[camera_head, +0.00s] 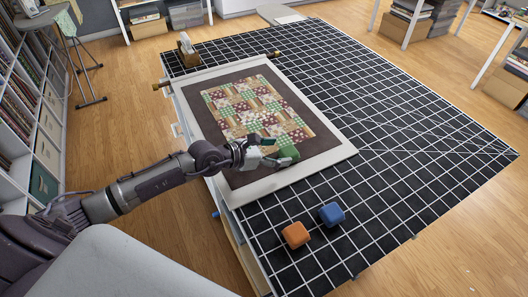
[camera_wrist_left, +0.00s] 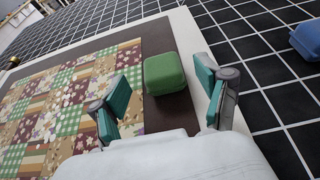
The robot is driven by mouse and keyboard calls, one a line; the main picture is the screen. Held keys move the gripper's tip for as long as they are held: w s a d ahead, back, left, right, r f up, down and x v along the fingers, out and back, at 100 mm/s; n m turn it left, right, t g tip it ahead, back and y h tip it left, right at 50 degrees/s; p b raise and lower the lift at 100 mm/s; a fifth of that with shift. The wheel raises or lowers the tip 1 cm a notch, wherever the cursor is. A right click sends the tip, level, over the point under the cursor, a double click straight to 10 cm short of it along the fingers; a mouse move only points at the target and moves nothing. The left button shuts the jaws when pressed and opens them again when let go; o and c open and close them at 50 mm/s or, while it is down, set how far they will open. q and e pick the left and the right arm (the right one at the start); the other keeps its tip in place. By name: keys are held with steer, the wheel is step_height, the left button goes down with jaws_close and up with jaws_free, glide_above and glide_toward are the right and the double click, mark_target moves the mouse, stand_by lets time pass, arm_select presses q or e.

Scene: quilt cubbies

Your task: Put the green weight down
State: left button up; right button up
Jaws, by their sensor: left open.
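The green weight (camera_wrist_left: 165,73) is a rounded block resting on the brown border beside the patchwork quilt (camera_wrist_left: 50,95). It also shows in the head view (camera_head: 289,153), partly hidden by my left gripper. My left gripper (camera_head: 271,151) is open at the near right corner of the patchwork. In the left wrist view, the open fingers (camera_wrist_left: 163,98) are apart, with the green weight just beyond the gap between them. I see no finger touching it. My right gripper is not in view.
An orange weight (camera_head: 295,234) and a blue weight (camera_head: 332,214) sit on the black gridded table (camera_head: 400,170) near its front. A pale frame (camera_head: 330,158) surrounds the brown border. A small wooden holder (camera_head: 188,53) stands at the back left. The table's right side is clear.

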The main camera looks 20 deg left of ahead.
arm_select(q)
steer(key=v, duration=0.4)
steer(key=shift+s+a, duration=0.1)
steer(key=shift+s, duration=0.1)
steer(key=shift+s+a+r, duration=0.15)
steer(key=shift+s+r, duration=0.05)
steer(key=shift+s, duration=0.05)
